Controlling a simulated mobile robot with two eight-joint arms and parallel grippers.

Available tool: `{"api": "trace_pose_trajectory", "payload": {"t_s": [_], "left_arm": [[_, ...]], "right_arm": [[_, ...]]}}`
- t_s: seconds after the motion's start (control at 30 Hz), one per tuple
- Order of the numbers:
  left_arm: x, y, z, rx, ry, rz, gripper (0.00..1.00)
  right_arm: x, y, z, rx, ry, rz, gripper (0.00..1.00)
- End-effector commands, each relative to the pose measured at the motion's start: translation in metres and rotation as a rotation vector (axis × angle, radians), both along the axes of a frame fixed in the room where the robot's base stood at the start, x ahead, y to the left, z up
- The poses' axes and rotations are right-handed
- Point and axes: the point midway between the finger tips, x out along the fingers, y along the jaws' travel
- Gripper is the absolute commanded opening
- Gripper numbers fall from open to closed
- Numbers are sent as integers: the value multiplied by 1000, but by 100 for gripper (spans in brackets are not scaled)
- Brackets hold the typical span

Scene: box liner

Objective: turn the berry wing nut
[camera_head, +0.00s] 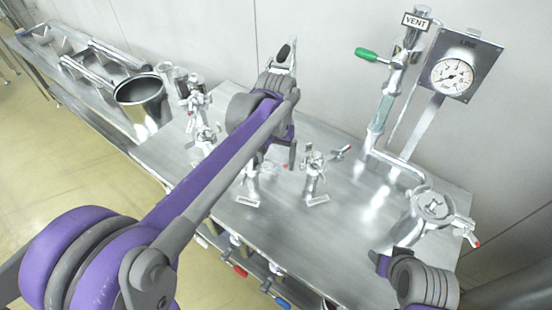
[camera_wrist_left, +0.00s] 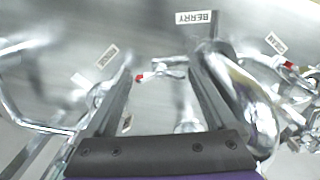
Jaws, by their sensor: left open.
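The berry wing nut (camera_wrist_left: 165,75) is a small metal bar with a red tip, below the upside-down BERRY label (camera_wrist_left: 195,17) in the left wrist view. My left gripper (camera_wrist_left: 163,82) is open, with one finger on each side of the wing nut and a visible gap to the red tip. I cannot tell how deep the fingers reach. In the head view my left arm covers much of the berry valve (camera_head: 251,184), and a red tip (camera_head: 285,165) shows below my wrist. My right gripper is not in view; only part of that arm shows.
Another valve (camera_head: 315,180) stands to the right, and more stand to the left on the steel bench (camera_head: 345,235). A pressure gauge (camera_head: 452,76) and a VENT pipe with a green lever (camera_head: 367,55) stand at the back right. A steel pot (camera_head: 141,92) sits at left.

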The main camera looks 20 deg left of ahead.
Motion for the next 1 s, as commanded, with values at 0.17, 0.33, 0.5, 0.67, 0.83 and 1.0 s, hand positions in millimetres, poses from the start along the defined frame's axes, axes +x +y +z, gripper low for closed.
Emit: {"api": "trace_pose_trajectory", "payload": {"t_s": [0.17,0.33,0.5,0.67,0.83,1.0], "left_arm": [[0,0,-3,0,0,0,90],[0,0,-3,0,-1,0,86],[0,0,-3,0,0,0,56],[0,0,-3,0,0,0,27],[0,0,-3,0,0,5,22],[0,0,-3,0,0,43,22]], "right_arm": [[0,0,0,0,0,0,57],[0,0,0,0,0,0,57],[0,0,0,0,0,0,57],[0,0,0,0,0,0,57],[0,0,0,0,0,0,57],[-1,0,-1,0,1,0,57]]}}
